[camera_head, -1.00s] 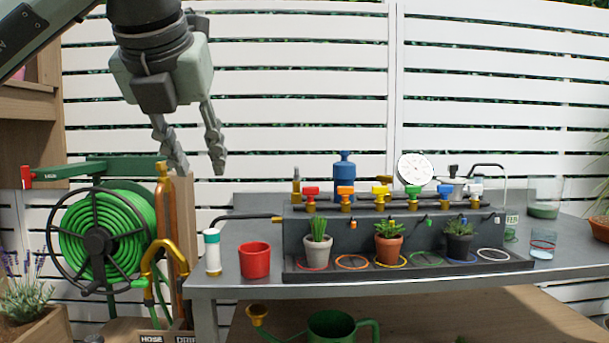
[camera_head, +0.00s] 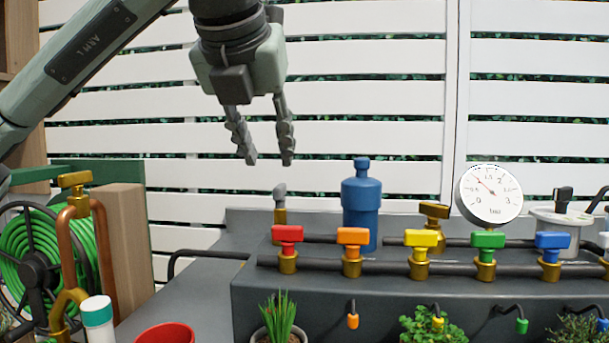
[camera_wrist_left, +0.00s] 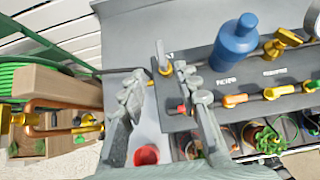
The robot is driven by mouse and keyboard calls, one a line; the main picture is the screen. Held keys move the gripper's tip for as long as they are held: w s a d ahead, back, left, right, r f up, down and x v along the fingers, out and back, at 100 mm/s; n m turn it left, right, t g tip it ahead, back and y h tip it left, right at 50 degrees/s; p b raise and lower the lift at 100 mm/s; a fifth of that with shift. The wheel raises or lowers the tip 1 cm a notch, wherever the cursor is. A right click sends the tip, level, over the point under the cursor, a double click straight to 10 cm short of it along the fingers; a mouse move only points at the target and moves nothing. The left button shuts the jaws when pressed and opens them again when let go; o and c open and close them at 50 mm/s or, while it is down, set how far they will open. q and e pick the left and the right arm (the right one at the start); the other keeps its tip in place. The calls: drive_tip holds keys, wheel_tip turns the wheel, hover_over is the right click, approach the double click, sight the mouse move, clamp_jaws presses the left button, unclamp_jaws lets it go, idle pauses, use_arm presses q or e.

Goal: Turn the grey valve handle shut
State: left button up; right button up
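The grey valve handle (camera_head: 280,193) sits on a brass valve body at the back left of the bench, left of the blue filter bottle (camera_head: 361,205). It stands upright in the head view. In the left wrist view the grey handle (camera_wrist_left: 160,52) shows between and beyond the fingertips, above its brass body (camera_wrist_left: 165,70). My left gripper (camera_head: 268,162) is open and empty, pointing down, with its fingertips above the handle in the picture and apart from it. Its two fingers also show in the left wrist view (camera_wrist_left: 157,80). My right gripper is not in view.
A row of coloured valves, with a red one (camera_head: 287,240) at its left end, runs along the dark manifold in front. A pressure gauge (camera_head: 490,195) stands to the right. A copper pipe (camera_head: 103,260), hose reel and red pot (camera_head: 166,335) are at left.

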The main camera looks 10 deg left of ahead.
sight(279, 185)
use_arm(q)
drive_tip(key=x, duration=0.8)
drive_tip(key=shift+w+r, duration=0.1)
drive_tip(key=shift+c, duration=0.3)
clamp_jaws()
